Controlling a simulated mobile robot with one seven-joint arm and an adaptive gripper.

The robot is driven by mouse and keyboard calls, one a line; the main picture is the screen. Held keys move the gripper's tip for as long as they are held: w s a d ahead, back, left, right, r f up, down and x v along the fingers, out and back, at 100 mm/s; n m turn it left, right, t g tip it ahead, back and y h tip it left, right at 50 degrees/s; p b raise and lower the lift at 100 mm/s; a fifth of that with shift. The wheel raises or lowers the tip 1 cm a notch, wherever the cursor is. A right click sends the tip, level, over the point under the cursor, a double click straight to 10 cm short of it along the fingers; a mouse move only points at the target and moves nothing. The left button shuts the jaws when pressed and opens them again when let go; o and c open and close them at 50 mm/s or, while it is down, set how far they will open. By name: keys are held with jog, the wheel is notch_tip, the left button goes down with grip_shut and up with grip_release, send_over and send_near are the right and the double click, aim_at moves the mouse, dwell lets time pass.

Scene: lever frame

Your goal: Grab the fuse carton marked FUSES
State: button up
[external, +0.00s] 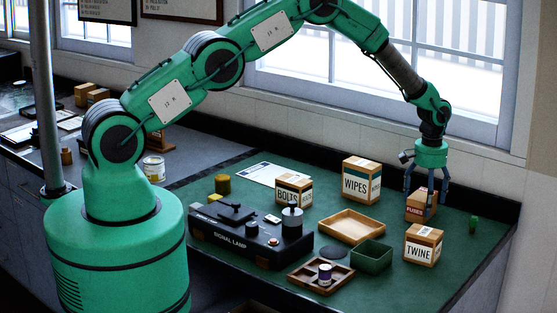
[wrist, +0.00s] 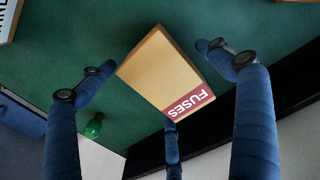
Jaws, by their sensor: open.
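The fuse carton (external: 417,207) is a small tan box with a red band marked FUSES, standing on the green mat at the right side of the bench. In the wrist view the carton (wrist: 165,72) shows its plain tan face, with the red FUSES label at the lower right. My gripper (external: 422,202) points down over the carton, its blue fingers spread around it. In the wrist view my gripper (wrist: 165,90) is open, with one finger left, one right and one below the carton. A gap shows beside the left finger; contact at the others is unclear.
The TWINE carton (external: 422,246) stands just in front, and the WIPES carton (external: 361,181) to the left.

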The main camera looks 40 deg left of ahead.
jog(key=shift+f, duration=0.3)
dwell(0.4)
jog(key=c, duration=1.4)
jog(key=shift+r, duration=0.15)
jog(key=shift+r, duration=0.7)
notch_tip(320, 180, up, 2)
jog(key=shift+r+b, duration=0.1)
jog(key=shift+b, duration=0.2)
jog(key=s+a, duration=0.2)
jog(key=s, duration=0.2)
jog(key=s+a, duration=0.2)
jog(key=s, duration=0.3)
jog(key=s+a+r+b, duration=0.1)
jog(key=s+a, duration=0.1)
jog(key=s, duration=0.3)
jog(key=shift+s+a+r, duration=0.1)
jog(key=shift+s+a, duration=0.15)
jog(key=shift+a, duration=0.1)
jog(key=shift+c, duration=0.2)
